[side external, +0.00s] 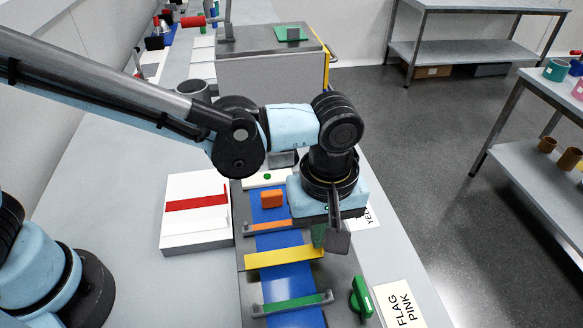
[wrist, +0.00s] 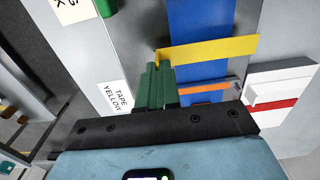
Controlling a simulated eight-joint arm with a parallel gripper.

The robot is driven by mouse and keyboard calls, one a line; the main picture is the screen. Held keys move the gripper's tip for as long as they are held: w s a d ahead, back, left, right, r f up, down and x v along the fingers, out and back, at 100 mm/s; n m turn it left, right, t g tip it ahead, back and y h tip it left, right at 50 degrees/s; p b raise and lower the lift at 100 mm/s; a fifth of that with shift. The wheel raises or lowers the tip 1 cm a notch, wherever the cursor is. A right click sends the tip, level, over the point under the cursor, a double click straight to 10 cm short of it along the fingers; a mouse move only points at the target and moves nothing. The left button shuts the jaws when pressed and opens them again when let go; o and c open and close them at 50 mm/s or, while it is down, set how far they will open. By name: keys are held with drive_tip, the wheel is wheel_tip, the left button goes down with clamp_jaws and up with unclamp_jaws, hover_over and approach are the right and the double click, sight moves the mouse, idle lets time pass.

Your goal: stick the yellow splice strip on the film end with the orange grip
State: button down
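My gripper (side external: 330,238) points down at the right edge of the grey splicing bed. Its fingers (wrist: 158,88) are closed on one end of the yellow splice strip (side external: 280,257); the strip (wrist: 215,48) extends from the fingertips across the blue film (side external: 285,283). I cannot tell whether the strip touches the film. An orange bar (side external: 268,225) crosses the film just beyond the strip, with an orange block (side external: 272,199) behind it. The orange bar also shows in the wrist view (wrist: 208,89). A green bar (side external: 293,303) crosses the film on the near side.
A white block with a red stripe (side external: 197,204) stands left of the bed. A green knob (side external: 361,299) and a "FLAG PINK" label (side external: 400,304) are at right. A "TAPE YELLOW" label (wrist: 117,97) lies beside the bed.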

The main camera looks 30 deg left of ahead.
drive_tip(key=shift+f, duration=0.8)
drive_tip(key=shift+f, duration=0.35)
drive_tip(key=c, duration=1.3)
unclamp_jaws()
wheel_tip(320, 180, up, 12)
